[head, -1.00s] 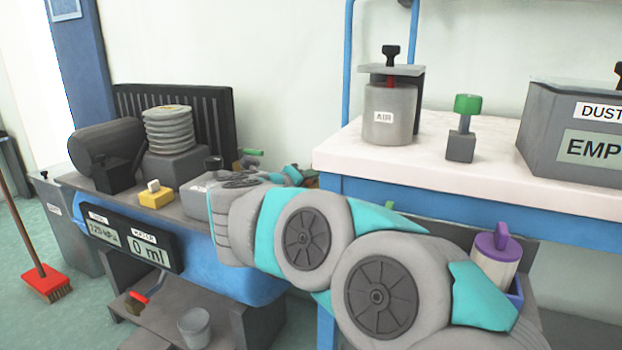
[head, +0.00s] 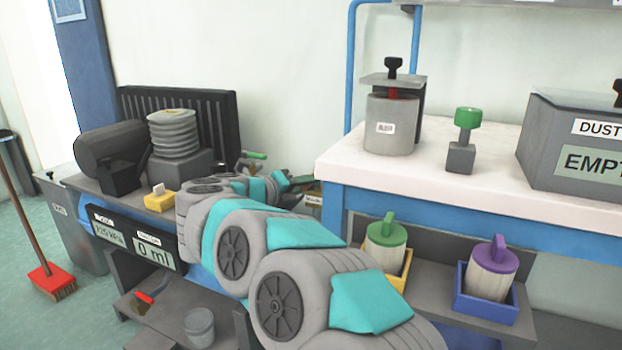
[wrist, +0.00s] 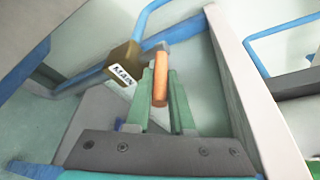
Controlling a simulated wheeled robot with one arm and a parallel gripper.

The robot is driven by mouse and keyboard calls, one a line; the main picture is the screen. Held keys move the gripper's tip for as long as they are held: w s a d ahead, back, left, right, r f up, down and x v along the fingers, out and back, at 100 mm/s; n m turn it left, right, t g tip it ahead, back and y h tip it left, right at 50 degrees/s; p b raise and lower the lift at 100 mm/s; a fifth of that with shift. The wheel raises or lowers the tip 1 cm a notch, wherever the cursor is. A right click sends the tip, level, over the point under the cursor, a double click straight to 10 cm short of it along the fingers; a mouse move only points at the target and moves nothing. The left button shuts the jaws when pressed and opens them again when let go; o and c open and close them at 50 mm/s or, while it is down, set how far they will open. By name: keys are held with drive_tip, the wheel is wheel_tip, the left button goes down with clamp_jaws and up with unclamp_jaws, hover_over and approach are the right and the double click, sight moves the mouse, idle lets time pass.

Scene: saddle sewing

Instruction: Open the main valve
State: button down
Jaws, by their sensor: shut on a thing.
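The main valve shows in the wrist view as a brown block (wrist: 124,62) labelled MAIN with an orange handle (wrist: 160,78) beside it. My gripper (wrist: 161,92) has its two green fingers on either side of the orange handle and is shut on it. The handle points lengthwise between the fingers. In the head view my gripper (head: 300,183) is small and far off, beyond my arm, left of the bench. A small label (head: 314,199) shows just below it there. The handle itself cannot be made out in the head view.
A white-topped bench (head: 340,160) with a blue frame stands right of my gripper, carrying a grey canister (head: 392,122) and a green-knobbed stand (head: 461,155). Green-lidded (head: 387,235) and purple-lidded (head: 492,268) cylinders sit below. The grey machine (head: 175,150) is at left.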

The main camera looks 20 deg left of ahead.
drive_tip(key=shift+a+m+h, duration=0.15)
drive_tip(key=shift+m+h, duration=0.15)
drive_tip(key=shift+h, duration=0.1)
drive_tip(key=c, duration=0.8)
unclamp_jaws()
drive_tip(key=v, duration=0.7)
drive_tip(key=shift+s+a+r, duration=0.15)
drive_tip(key=shift+s+a, duration=0.05)
drive_tip(key=shift+s, duration=0.1)
